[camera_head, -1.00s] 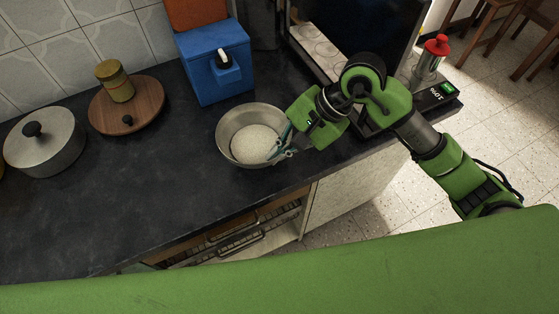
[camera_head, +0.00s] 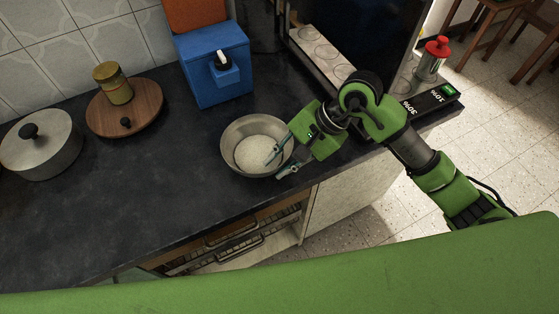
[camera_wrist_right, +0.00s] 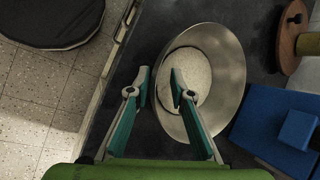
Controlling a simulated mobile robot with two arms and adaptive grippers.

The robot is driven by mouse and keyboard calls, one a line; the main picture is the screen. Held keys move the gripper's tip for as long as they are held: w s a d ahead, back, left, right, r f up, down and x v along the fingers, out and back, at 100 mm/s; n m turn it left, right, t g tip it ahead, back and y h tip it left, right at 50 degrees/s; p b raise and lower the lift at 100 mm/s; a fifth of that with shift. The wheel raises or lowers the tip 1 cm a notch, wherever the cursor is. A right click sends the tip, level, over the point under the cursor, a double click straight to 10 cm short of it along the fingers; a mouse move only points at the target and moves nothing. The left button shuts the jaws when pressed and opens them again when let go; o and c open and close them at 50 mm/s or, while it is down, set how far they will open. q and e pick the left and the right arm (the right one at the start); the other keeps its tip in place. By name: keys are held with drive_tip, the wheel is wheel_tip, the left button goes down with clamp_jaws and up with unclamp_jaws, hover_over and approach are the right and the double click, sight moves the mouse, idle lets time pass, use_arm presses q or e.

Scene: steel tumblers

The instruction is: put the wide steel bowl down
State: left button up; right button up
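The wide steel bowl (camera_head: 230,135) appears to stand upright on the dark countertop, close to its front edge. A pale round area fills its bottom; I cannot tell whether it is contents. My right gripper (camera_head: 279,161) is at the bowl's right rim with its teal fingers spread. In the right wrist view, the fingers (camera_wrist_right: 160,76) are open on either side of the near wall of the bowl (camera_wrist_right: 226,62), one over the inside and one outside, with a visible gap. My left gripper is not in view.
A blue box dispenser (camera_head: 217,75) stands behind the bowl. A round wooden board (camera_head: 148,118) with a jar (camera_head: 112,83) and a lidded steel pot (camera_head: 55,155) are to the left. A red-topped tumbler (camera_head: 432,60) is at right. The counter left of the bowl is clear.

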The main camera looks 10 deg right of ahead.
drive_tip(key=shift+r, duration=0.2)
drive_tip(key=shift+d+r, duration=0.25)
drive_tip(key=b+v, duration=0.1)
drive_tip(key=v, duration=1)
drive_tip(key=shift+r, duration=0.1)
drive_tip(key=shift+d, duration=0.1)
